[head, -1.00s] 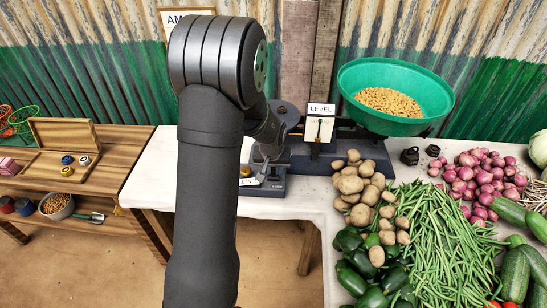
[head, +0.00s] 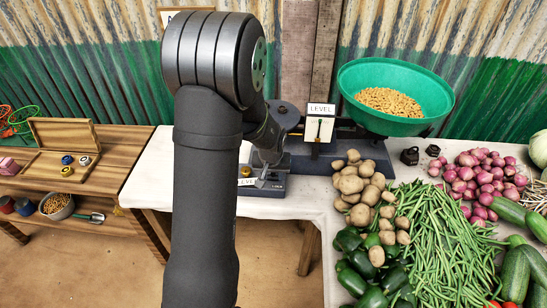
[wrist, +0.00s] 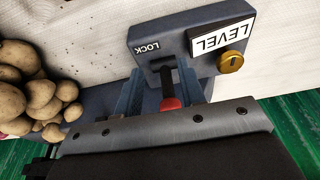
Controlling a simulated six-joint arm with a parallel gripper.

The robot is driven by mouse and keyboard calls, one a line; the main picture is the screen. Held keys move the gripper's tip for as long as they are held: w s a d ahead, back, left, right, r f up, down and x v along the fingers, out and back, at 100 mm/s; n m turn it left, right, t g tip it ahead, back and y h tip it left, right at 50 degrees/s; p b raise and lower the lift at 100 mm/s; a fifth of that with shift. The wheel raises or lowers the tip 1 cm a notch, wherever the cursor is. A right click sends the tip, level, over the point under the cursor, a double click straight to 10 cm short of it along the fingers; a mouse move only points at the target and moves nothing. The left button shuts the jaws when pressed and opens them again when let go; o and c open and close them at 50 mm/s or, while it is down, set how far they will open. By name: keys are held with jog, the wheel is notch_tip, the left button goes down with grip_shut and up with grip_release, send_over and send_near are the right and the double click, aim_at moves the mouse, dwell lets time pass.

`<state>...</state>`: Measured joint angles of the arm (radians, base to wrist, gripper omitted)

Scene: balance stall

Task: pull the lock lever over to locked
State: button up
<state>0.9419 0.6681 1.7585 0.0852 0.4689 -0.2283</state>
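The lock lever (wrist: 168,78) shows in the wrist view as a dark stem with a red knob (wrist: 170,104). It stands in a slot of the grey scale housing (wrist: 148,36), beside a small LOCK label (wrist: 147,48). My gripper (wrist: 166,92) is open, with one finger on each side of the lever and gaps visible between. In the head view my gripper (head: 267,163) is low over the front of the scale base (head: 274,188). My arm hides part of the base there, and the lever is too small to make out.
A LEVEL plate (wrist: 221,36) and brass knob (wrist: 230,62) sit beside the slot. Potatoes (head: 360,186) lie close to the right of the base. The scale's green pan (head: 440,101) holds grain. A beam indicator (head: 319,130) stands behind. White cloth (head: 300,207) is clear in front.

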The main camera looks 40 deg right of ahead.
jog(key=shift+s+a, duration=0.5)
jog(key=shift+s+a, duration=0.1)
jog(key=shift+s+a, duration=0.7)
jog(key=shift+a, duration=0.05)
jog(key=o, duration=1.2)
jog(key=v, duration=0.7)
jog(key=shift+r, duration=0.15)
